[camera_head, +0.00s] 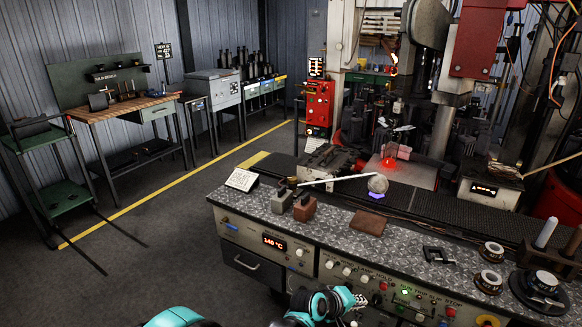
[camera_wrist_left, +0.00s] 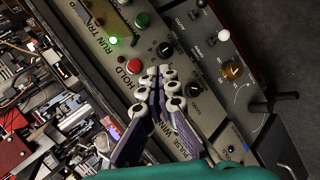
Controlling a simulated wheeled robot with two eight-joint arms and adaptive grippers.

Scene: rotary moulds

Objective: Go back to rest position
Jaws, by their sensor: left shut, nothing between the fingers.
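My left gripper (camera_head: 357,302) is low in the head view, in front of the control panel (camera_head: 325,262) on the workbench's front face. In the left wrist view its purple fingers with pale pads (camera_wrist_left: 160,75) are closed together with nothing between them. The fingertips appear over the panel near a red button (camera_wrist_left: 134,68) and a dark knob (camera_wrist_left: 165,48); I cannot tell whether they touch it. A teal part of my arm (camera_head: 180,318) shows at the bottom edge. My right gripper is not in view.
The metal bench top (camera_head: 335,220) holds a brown block (camera_head: 304,207), a flat brown plate (camera_head: 369,222), a sign (camera_head: 241,180) and round dials (camera_head: 490,281). Behind stands machinery with a red glowing spot (camera_head: 388,162). Open floor (camera_head: 150,260) lies left, with a green cart (camera_head: 66,198).

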